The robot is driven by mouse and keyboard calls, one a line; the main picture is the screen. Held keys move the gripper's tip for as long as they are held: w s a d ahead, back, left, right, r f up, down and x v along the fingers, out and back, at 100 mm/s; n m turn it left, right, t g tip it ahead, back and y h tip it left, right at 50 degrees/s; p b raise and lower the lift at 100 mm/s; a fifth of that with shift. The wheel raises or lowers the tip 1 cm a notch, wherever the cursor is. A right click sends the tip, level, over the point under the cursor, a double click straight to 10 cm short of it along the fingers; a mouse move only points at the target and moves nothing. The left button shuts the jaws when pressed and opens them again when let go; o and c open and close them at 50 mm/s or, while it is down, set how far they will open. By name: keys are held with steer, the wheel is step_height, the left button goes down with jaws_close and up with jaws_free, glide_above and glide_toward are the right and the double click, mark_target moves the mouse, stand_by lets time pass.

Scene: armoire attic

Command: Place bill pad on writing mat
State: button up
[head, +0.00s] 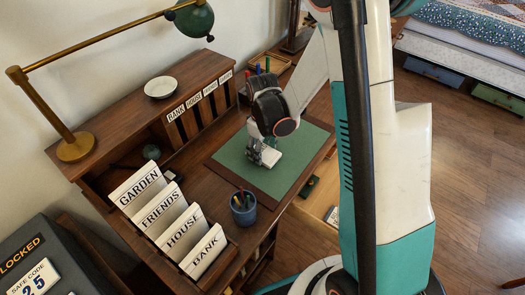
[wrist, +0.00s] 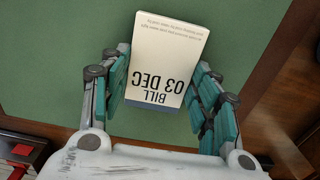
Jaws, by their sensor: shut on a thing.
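The bill pad (wrist: 168,50) is a pale block marked "BILL 03 DEC", upside down in the wrist view. My gripper (wrist: 161,66) is shut on it, with teal finger pads along its left and right sides. In the head view my gripper (head: 260,150) points down over the green writing mat (head: 300,163), and the white pad (head: 270,157) shows at its fingertips. The pad is over the mat's green area, inside the brown border. I cannot tell whether it touches the mat. The mat (wrist: 60,55) fills most of the wrist view.
A blue pen cup (head: 243,208) stands left of the mat's near corner. A sorter of labelled cards (head: 180,225) is at the desk's left. A brass lamp (head: 75,145) and white dish (head: 161,87) sit on the upper shelf. An open drawer (head: 318,208) lies below the mat's edge.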

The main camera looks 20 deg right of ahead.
steer(key=shift+f, duration=0.15)
steer(key=o, duration=1.1)
steer(key=shift+c, duration=0.2)
